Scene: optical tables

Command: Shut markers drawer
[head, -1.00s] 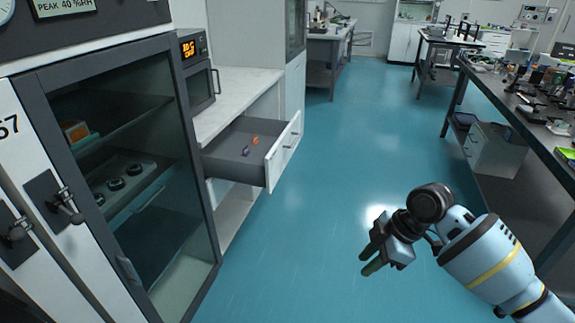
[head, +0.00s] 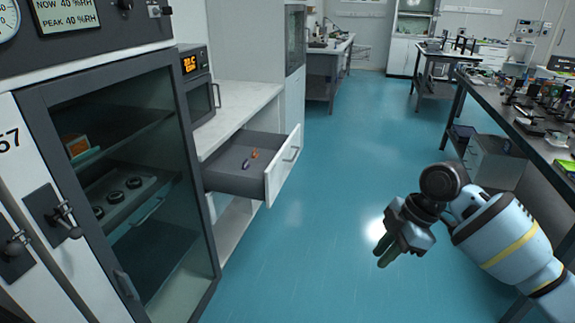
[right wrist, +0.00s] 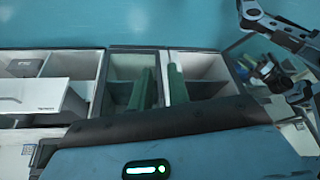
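The open drawer (head: 283,167) sticks out from the white counter unit at the left-centre of the head view. Its front is white with a handle, and its inside is grey. A small orange marker (head: 254,154) and a purple one (head: 246,163) lie inside it. My right gripper (head: 384,254) hangs over the floor, right of and nearer than the drawer, touching nothing. In the right wrist view its two green fingers (right wrist: 160,88) stand apart with nothing between them. My left gripper is not in view.
A dark-framed glass cabinet (head: 190,160) stands left, in front of the drawer. A small oven with an orange display (head: 200,95) sits on the counter (head: 240,98). A cluttered bench (head: 535,140) runs along the right. The blue floor (head: 340,150) between is clear.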

